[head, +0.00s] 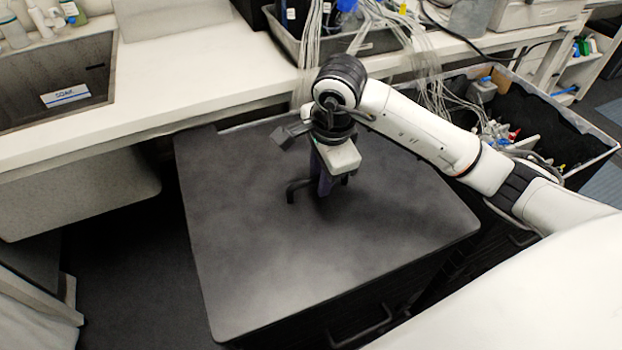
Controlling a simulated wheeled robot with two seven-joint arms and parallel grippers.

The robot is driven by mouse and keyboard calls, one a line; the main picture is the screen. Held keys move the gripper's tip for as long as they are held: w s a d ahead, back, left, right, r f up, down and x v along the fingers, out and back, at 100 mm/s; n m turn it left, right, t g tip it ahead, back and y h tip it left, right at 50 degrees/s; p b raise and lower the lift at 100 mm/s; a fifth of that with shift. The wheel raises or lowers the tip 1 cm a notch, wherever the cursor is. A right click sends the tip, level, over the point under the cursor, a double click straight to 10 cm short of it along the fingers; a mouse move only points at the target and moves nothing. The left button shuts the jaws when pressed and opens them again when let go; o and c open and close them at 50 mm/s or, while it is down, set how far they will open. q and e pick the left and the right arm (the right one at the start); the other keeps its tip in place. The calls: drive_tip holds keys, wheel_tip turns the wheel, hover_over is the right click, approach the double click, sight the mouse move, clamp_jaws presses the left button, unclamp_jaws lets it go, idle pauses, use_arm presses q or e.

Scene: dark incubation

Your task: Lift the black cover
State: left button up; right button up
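The black cover (250,260) is a large, flat, dark panel with rounded corners in the middle of the head view. A dark bar handle (293,190) stands on its top, partly hidden behind my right gripper. My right gripper (325,188) points down at this handle, over the far half of the cover. Its dark fingertips overlap the handle in the picture, and I cannot tell whether they are closed around it. The cover looks level. My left gripper is out of view.
A white counter (200,75) with a sink (60,85) runs behind the cover. A black bin (560,125) of cables and parts stands at the right. Grey cables (425,60) hang down behind my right arm. Another dark handle (365,328) shows below the cover's near edge.

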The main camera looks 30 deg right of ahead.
drive_tip(key=shift+f, duration=0.1)
drive_tip(key=shift+c, duration=0.5)
clamp_jaws()
drive_tip(key=shift+w+r, duration=0.1)
drive_tip(key=shift+r, duration=0.1)
